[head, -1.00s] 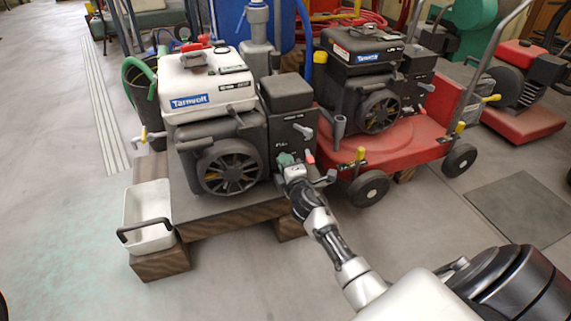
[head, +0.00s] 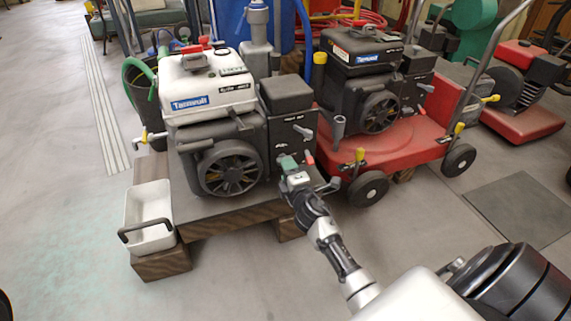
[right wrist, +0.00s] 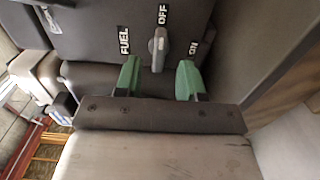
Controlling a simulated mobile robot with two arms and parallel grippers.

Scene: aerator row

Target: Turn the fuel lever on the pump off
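The pump (head: 212,90) is a white-topped engine with a dark body on a wooden base. Its dark side panel fills the top of the right wrist view, with the labels FUEL, OFF and ON. The small grey fuel lever (right wrist: 157,48) sits on this panel, below OFF and between FUEL and ON. My right gripper (head: 288,161) is at the lower part of the panel. In the right wrist view its green fingertips (right wrist: 159,80) are apart, one each side of the lever's lower end, with gaps visible. My left gripper is not in view.
A red lever (head: 309,159) and a grey lever (head: 304,131) are close to my right gripper on the pump. A red mower-like machine (head: 410,140) stands at the right. A white bin (head: 148,205) sits at the left front. The front floor is clear.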

